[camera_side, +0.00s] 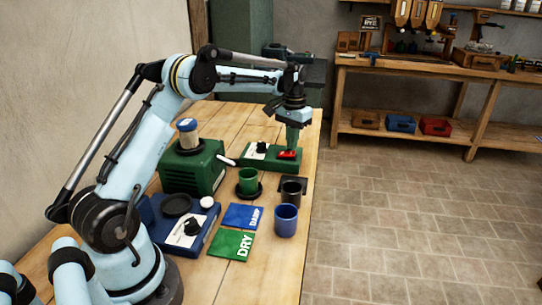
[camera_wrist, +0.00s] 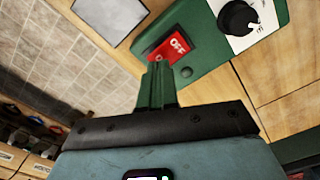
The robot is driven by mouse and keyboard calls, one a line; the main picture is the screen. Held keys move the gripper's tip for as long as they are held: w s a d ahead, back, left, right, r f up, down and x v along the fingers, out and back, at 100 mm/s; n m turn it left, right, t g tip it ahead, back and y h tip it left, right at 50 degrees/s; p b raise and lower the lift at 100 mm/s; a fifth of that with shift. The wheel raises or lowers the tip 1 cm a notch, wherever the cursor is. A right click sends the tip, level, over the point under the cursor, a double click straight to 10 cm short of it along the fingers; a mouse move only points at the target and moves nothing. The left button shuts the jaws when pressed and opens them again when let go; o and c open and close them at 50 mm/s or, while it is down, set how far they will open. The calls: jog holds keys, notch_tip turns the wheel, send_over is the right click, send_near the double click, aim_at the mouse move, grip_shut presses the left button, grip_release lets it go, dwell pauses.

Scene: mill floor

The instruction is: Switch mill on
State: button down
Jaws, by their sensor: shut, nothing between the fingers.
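A red rocker switch (camera_side: 288,154) sits on the end of a low green control box (camera_side: 258,163). In the wrist view the switch (camera_wrist: 175,48) shows the word OFF, and the box (camera_wrist: 205,50) also bears a black knob (camera_wrist: 237,18) on a white plate. My gripper (camera_side: 290,148) points down at the switch in the side view. In the wrist view its green fingers (camera_wrist: 158,68) are together and empty, with their tips at the switch's near edge, partly covering it. I cannot tell whether they touch it. A larger green machine with vents (camera_side: 195,170) and a jar on top stands left of the box.
A blue scale-like device (camera_side: 183,228), a blue DAMP card (camera_side: 243,216) and a green DRY card (camera_side: 231,245) lie nearer. A workbench (camera_side: 440,75) stands across the tiled floor.

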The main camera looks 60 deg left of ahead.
aim_at(292, 153)
jog(key=shift+f, duration=0.95)
dwell(0.5)
jog(key=shift+r, duration=3.5)
jog(key=shift+d, duration=0.1)
jog(key=s+d+r+m+t, duration=0.1)
jog(key=s+d+r+t, duration=0.1)
jog(key=s+d+r, duration=0.3)
jog(key=s+d+r+t, duration=0.1)
jog(key=s+d+r, duration=0.15)
jog(key=d, duration=0.35)
jog(key=s+d+f+m+t, duration=0.1)
jog(key=s+d+f+t, duration=0.1)
jog(key=s, duration=0.4)
jog(key=s+d+f+m+t, duration=0.1)
jog(key=s+d+f+t, duration=0.1)
jog(key=s+d, duration=0.4)
jog(key=shift+s+d+f, duration=0.25)
jog(key=shift+s+f, duration=0.35)
jog(key=shift+f, duration=0.3)
